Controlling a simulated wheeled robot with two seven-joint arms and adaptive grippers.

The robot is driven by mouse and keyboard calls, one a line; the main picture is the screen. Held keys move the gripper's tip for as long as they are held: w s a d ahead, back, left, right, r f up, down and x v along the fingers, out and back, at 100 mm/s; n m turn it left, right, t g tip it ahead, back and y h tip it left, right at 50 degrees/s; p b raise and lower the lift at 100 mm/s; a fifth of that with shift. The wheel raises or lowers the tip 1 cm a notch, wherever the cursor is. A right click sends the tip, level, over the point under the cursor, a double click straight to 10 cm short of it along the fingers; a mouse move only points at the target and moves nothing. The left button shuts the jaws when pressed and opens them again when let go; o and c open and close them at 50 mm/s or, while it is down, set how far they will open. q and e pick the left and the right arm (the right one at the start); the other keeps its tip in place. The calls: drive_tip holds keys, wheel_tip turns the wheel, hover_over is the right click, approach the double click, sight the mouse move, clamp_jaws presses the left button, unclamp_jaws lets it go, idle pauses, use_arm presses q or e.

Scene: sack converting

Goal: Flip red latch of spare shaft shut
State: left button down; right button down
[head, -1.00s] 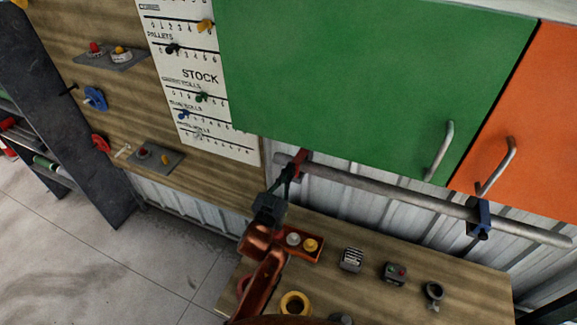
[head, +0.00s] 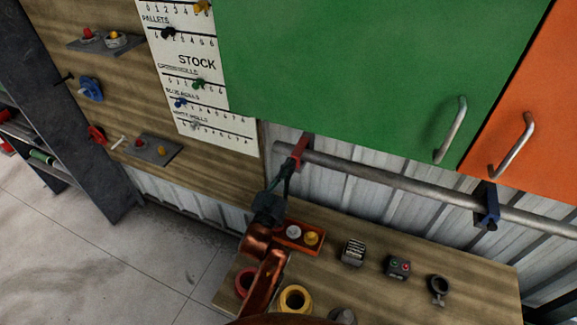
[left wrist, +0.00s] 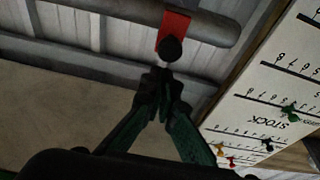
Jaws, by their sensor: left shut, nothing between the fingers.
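The spare shaft (head: 390,181) is a grey bar running below the green cabinet. The red latch (head: 300,150) is at its left end. In the left wrist view, the red latch (left wrist: 175,27) lies across the shaft (left wrist: 120,9), with a dark round knob (left wrist: 171,48) at its end. My left gripper (head: 286,176) is just below the red latch. In the left wrist view, its fingertips (left wrist: 162,77) are together and empty, close to the knob. I cannot tell whether they touch it. My right gripper is not in view.
A blue latch (head: 487,206) is farther right on the shaft. The wooden bench (head: 380,300) below holds a red tray (head: 318,250), a yellow ring (head: 295,299) and small devices. The green cabinet (head: 360,70) overhangs the shaft. A stock board (head: 200,75) is at left.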

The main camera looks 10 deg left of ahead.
use_arm(q)
drive_tip(key=shift+f, duration=0.3)
wheel_tip(320, 180, up, 5)
drive_tip(key=p, duration=0.5)
drive_tip(key=f+b+v, duration=0.1)
drive_tip(key=b+v, duration=0.2)
drive_tip(key=v, duration=0.7)
